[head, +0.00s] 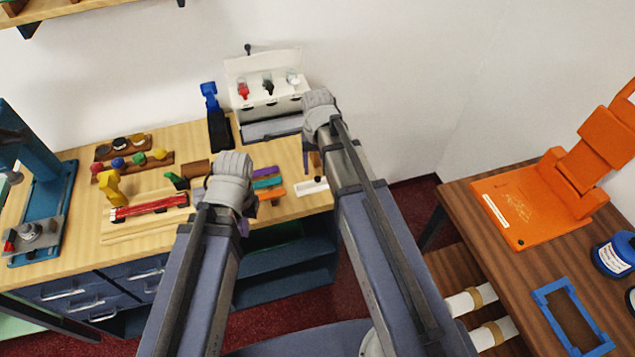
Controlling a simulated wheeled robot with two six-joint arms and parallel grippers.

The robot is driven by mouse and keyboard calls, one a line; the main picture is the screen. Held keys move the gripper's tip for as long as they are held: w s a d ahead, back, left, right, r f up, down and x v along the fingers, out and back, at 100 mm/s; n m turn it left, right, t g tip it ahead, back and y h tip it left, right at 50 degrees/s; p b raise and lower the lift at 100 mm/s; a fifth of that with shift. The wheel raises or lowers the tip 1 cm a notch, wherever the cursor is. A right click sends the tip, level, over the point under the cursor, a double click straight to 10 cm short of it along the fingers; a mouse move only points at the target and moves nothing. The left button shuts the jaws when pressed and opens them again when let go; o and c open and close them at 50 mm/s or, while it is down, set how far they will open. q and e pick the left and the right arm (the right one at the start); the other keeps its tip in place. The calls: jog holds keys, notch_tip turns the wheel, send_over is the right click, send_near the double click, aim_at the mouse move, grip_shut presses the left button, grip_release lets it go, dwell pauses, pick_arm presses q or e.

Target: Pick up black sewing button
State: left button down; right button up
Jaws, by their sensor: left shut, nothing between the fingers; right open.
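I cannot pick out a black sewing button for certain. A dark round piece (119,142) sits in a brown holder at the back left of the light wood counter (75,236), but it is too small to identify. My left gripper (231,175) is over the middle of the counter, shut and empty. My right gripper (319,106) is further right, near the counter's right end, open and empty. Both grippers and my arms hide parts of the counter, and their fingertips are mostly hidden.
A white stand (266,95) with small bottles and a blue-black tool (216,117) stand at the back. Coloured strips (266,183) lie between my grippers. A red-topped piece (148,207) lies left. A dark wood table (460,208) at right holds an orange device (533,208).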

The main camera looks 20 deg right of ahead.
aim_at(317, 178)
jog(key=shift+f+b, duration=1.15)
jog(key=shift+f, duration=0.45)
jog(key=shift+f, duration=0.15)
grip_shut()
